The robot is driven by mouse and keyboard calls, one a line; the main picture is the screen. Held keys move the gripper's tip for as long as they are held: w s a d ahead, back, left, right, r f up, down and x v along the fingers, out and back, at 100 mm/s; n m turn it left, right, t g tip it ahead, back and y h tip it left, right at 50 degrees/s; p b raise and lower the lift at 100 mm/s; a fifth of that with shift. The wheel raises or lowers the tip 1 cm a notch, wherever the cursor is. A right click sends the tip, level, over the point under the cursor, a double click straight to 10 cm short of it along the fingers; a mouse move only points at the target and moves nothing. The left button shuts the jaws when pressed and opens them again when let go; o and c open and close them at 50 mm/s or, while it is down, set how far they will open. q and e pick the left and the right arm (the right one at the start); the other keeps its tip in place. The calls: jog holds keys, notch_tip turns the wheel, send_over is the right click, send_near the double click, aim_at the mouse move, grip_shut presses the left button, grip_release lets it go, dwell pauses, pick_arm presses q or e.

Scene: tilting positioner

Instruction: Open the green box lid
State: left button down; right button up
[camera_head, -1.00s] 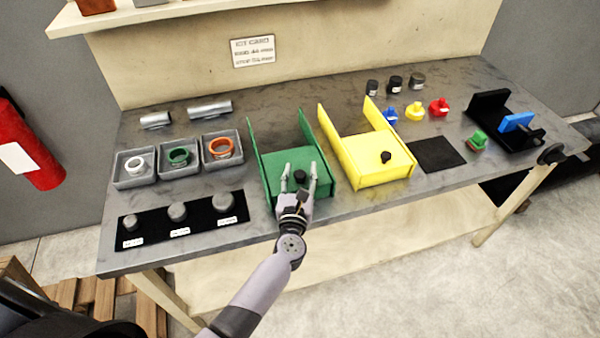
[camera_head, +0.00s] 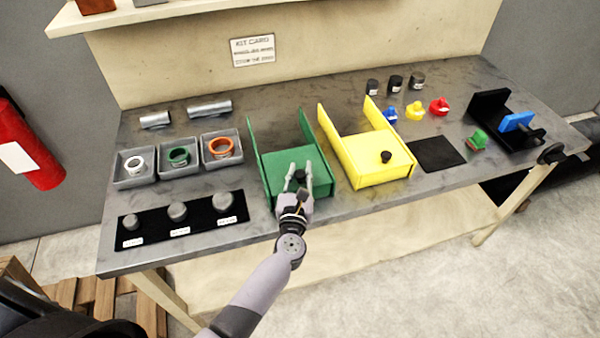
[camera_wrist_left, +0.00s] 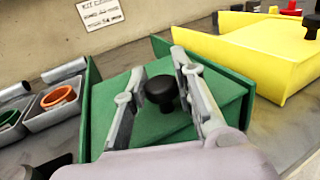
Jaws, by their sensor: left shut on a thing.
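The green box (camera_head: 276,160) stands near the table's front edge, with tall side walls. Its flat green lid (camera_head: 283,161) lies between the walls and carries a black knob (camera_head: 300,175). My left gripper (camera_head: 300,170) comes from the front, its two fingers on either side of the knob and shut on it. The left wrist view shows the knob (camera_wrist_left: 162,92) between the fingers, with the lid (camera_wrist_left: 160,125) under it; finger contact is hard to make out there. My right gripper is in neither view.
A yellow box (camera_head: 370,160) with its own black knob stands close to the right. Grey trays with rings (camera_head: 178,158) and a black mat with knobs (camera_head: 180,218) lie to the left. Coloured parts (camera_head: 415,110) and a black fixture (camera_head: 500,125) stand farther right.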

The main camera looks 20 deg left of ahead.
aim_at(295, 161)
pick_arm(q)
jog(key=shift+w+a+b, duration=0.35)
jog(key=shift+w+a, duration=0.3)
jog(key=shift+w, duration=0.3)
jog(key=shift+w+a+b, duration=0.3)
jog(key=shift+w+a, duration=0.3)
jog(key=shift+w, duration=0.35)
jog(key=c, duration=1.3)
grip_release()
jog(key=shift+c, duration=0.2)
jog(key=shift+s, duration=0.2)
jog(key=v, duration=1.1)
jog(key=shift+s, duration=0.4)
